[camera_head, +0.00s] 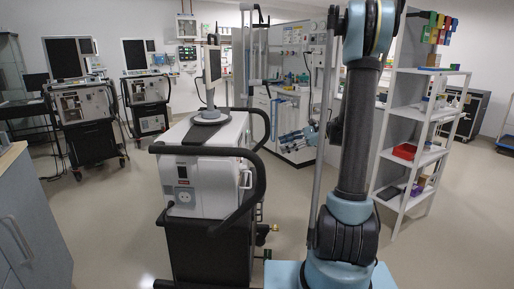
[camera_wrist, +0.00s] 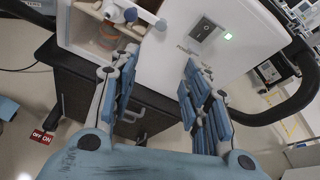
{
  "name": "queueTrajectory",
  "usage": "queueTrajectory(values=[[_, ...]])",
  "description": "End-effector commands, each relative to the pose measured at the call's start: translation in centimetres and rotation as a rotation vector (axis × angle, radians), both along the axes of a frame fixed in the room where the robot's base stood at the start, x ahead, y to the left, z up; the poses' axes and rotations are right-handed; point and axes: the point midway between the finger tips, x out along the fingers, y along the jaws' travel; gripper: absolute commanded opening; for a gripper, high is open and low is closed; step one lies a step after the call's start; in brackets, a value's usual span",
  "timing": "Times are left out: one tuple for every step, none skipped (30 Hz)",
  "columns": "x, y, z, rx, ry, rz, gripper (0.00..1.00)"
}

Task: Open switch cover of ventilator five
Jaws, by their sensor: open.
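A white ventilator housing (camera_wrist: 165,62) fills the upper middle of the wrist view. On its face is a grey square fitting (camera_wrist: 204,34) that looks like the switch cover, with a lit green lamp (camera_wrist: 228,36) beside it. Whether the cover is shut, I cannot tell. My gripper (camera_wrist: 160,68) is open and empty, its two blue fingers spread in front of the housing. The right fingertip appears just below the grey fitting; I see no contact. In the head view, the nearest ventilator (camera_head: 205,180) stands left of my arm. No number is readable.
Black handle bars (camera_head: 257,180) curve around the nearest ventilator. Two more ventilators (camera_head: 85,105) (camera_head: 146,92) stand at the back left. A white shelf (camera_head: 400,165) is at right, a grey cabinet (camera_head: 32,225) at front left. A red-and-white ON/OFF sign (camera_wrist: 42,136) shows at lower left.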

Motion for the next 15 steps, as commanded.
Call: queueTrajectory(values=[[1.1, -0.4, -0.4, 0.036, 0.027, -0.009, 0.43], [1.6, -0.5, -0.6, 0.058, 0.045, -0.014, 0.43], [2.3, -0.8, -0.8, 0.088, 0.069, -0.019, 0.43], [2.7, -1.0, -0.9, 0.112, 0.087, -0.023, 0.43], [3.2, -1.2, -1.1, 0.134, 0.104, -0.026, 0.43], [3.8, -1.5, -1.4, 0.162, 0.127, -0.028, 0.43], [4.2, -1.7, -1.6, 0.184, 0.144, -0.030, 0.43], [4.6, -2.0, -1.8, 0.204, 0.161, -0.033, 0.43], [5.0, -2.3, -2.1, 0.230, 0.180, -0.034, 0.43], [5.3, -2.5, -2.4, 0.248, 0.195, -0.034, 0.43], [5.6, -2.7, -2.6, 0.266, 0.209, -0.033, 0.43], [5.9, -3.0, -2.8, 0.286, 0.225, -0.033, 0.43], [6.1, -3.2, -3.0, 0.300, 0.237, -0.032, 0.43], [6.3, -3.4, -3.2, 0.312, 0.247, -0.032, 0.43], [6.5, -3.6, -3.4, 0.327, 0.258, -0.032, 0.43]])
